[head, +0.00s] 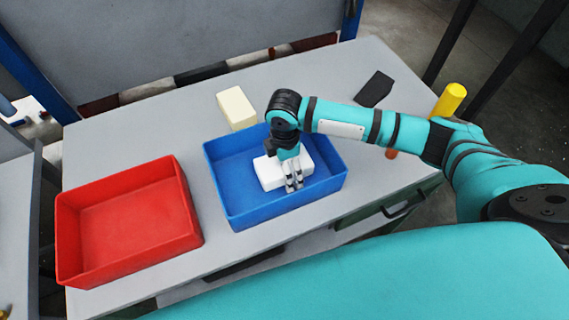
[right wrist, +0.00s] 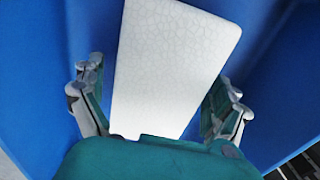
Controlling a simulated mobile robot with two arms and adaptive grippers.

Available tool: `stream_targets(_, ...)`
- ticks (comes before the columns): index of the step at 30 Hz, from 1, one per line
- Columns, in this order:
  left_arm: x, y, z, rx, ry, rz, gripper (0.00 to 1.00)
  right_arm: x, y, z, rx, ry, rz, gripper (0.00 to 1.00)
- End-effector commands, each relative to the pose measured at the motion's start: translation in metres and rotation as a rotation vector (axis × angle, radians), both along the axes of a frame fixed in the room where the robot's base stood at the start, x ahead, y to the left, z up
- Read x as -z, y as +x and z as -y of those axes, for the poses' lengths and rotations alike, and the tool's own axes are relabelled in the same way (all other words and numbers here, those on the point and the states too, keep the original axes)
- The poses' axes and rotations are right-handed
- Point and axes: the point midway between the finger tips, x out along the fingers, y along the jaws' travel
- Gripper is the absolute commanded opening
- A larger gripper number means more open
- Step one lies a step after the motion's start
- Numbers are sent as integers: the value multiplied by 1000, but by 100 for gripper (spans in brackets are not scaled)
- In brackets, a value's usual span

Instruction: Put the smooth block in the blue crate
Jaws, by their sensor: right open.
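A white block (head: 268,172) lies inside the blue crate (head: 225,190). In the right wrist view this white block (right wrist: 172,60) shows a fine crackled pattern on its face. A cream block (head: 237,107) lies on the table just behind the crate; its surface looks plain, but it is too small to judge its texture. My right gripper (head: 292,184) is over the crate, pointing down at the white block. Its fingers are open, one on each side of the block in the wrist view, with gaps visible. My left gripper is not in view.
A red crate (head: 185,215) stands to the left of the blue one on the grey table (head: 95,150). A dark flat piece (head: 374,90), a yellow cylinder (head: 450,100) and a small brown-orange object (head: 391,154) are at the right. The table's back left is clear.

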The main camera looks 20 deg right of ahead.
Motion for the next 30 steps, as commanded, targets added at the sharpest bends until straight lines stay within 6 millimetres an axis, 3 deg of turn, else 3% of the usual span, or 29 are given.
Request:
stream_targets(7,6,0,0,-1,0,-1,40,-20,1,-1,-1,2,4,100)
stream_targets(15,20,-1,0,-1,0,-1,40,-78,1,0,-1,1,6,100)
stream_targets(21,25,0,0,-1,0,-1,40,-110,1,0,0,1,3,100)
stream_targets(30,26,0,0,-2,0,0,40,-123,0,0,0,1,0,100)
